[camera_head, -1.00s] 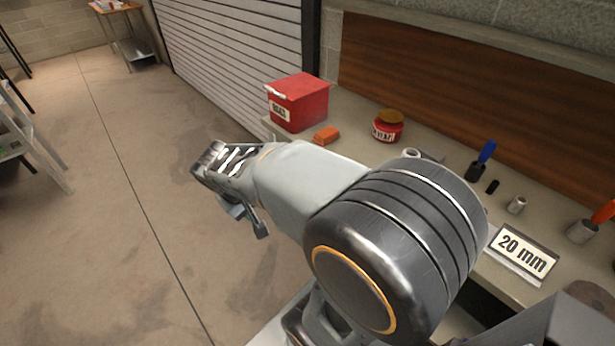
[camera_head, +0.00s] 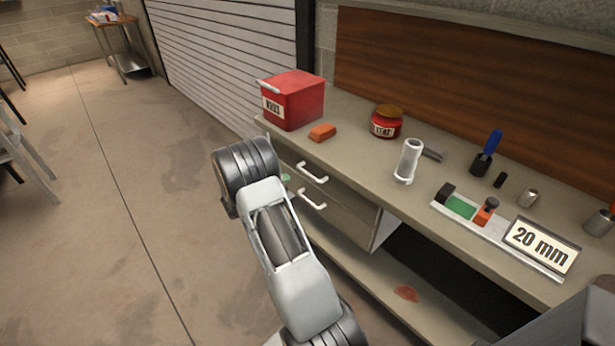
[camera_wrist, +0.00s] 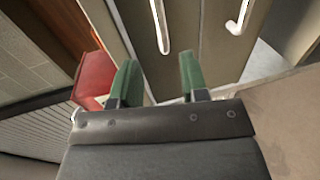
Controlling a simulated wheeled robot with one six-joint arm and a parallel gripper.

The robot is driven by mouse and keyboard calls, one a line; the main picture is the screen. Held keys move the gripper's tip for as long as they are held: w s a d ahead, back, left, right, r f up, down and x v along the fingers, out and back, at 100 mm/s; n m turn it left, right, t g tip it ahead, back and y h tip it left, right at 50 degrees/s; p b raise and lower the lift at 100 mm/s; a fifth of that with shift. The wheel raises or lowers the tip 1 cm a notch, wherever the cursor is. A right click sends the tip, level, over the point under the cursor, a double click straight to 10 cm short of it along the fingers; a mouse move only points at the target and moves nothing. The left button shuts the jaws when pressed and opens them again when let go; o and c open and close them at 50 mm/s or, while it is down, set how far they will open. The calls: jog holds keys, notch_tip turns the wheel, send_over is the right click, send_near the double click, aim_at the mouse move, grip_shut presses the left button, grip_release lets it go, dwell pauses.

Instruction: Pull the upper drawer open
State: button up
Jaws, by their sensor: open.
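The upper drawer (camera_head: 343,197) is under the worktop and looks shut, with a pale bar handle (camera_head: 313,172). A second handle (camera_head: 312,199) is on the lower drawer below it. In the wrist view the upper handle (camera_wrist: 160,27) lies just ahead of the fingertips, in line with the gap between them. The lower handle (camera_wrist: 239,17) is further right. My gripper (camera_wrist: 157,68) is open, with green fingers apart and nothing between them. In the head view the arm hides most of the gripper; a small green bit (camera_head: 286,177) shows near the drawers.
The worktop carries a red box (camera_head: 292,100), an orange block (camera_head: 322,132), a red jar (camera_head: 386,122), a pale cylinder (camera_head: 409,160) and a 20 mm sign (camera_head: 539,246). An open shelf space (camera_head: 430,265) is right of the drawers.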

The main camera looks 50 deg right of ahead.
aim_at(308, 173)
jog(key=x, duration=1.1)
jog(key=shift+d, duration=0.2)
jog(key=shift+c, duration=0.4)
grip_shut()
